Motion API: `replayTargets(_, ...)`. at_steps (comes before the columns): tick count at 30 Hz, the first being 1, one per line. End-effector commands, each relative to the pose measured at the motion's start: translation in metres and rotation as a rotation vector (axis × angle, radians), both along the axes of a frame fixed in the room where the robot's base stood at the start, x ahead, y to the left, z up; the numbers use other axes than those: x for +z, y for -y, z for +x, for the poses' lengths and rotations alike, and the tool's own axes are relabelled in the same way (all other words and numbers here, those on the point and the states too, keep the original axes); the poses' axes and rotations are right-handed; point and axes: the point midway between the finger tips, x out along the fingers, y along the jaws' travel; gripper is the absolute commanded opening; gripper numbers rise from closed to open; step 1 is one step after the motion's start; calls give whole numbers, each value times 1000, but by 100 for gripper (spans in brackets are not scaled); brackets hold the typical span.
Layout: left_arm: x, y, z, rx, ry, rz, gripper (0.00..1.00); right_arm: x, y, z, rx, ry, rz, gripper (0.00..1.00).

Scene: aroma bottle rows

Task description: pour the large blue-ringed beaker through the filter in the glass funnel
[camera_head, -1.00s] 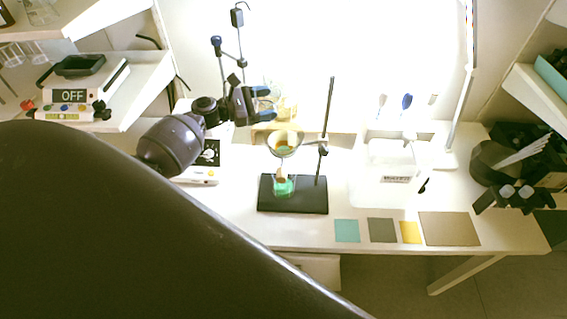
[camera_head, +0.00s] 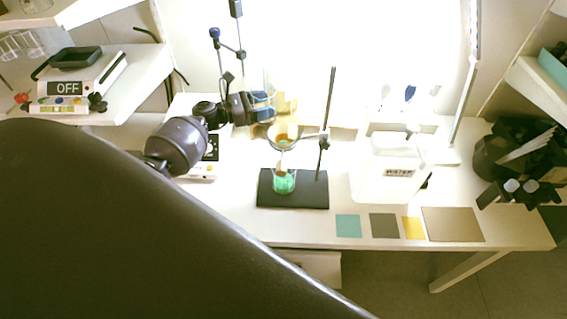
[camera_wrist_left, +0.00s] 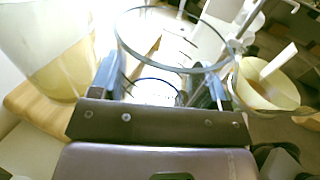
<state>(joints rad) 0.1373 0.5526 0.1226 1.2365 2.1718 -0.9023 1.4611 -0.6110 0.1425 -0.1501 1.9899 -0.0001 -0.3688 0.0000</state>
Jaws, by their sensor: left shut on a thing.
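My left gripper (camera_head: 264,106) is shut on a clear glass beaker (camera_head: 269,88), behind and left of the funnel. In the left wrist view the beaker's round rim (camera_wrist_left: 172,68) rises between the fingers, with a blue ring (camera_wrist_left: 155,82) low between them. Its contents are hard to make out. The glass funnel (camera_head: 284,134) hangs from a stand and holds a pale filter; in the left wrist view the funnel (camera_wrist_left: 265,88) is at right, apart from the beaker, with a light stick in it. A flask with green liquid (camera_head: 284,182) stands below. My right gripper is not in view.
A second vessel with yellowish liquid (camera_wrist_left: 58,65) stands on a wooden block (camera_wrist_left: 38,108), left of my gripper. The stand's rod (camera_head: 328,115) rises right of the funnel. A white WATER container (camera_head: 390,170) is farther right. Coloured mats lie along the front edge.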

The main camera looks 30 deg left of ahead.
Motion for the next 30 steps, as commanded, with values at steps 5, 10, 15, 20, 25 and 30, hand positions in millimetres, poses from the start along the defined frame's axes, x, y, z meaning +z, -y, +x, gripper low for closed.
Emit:
replayTargets(5,4,-3,2,0,1,2,40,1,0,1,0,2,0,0)
replayTargets(10,13,-11,6,0,2,2,40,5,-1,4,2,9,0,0)
replayTargets(15,23,-19,11,1,2,2,40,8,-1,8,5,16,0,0)
replayTargets(20,32,-27,16,0,2,2,40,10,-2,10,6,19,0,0)
replayTargets(25,41,-35,21,0,2,3,40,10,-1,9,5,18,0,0)
replayTargets(30,49,-42,25,0,2,2,40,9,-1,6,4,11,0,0)
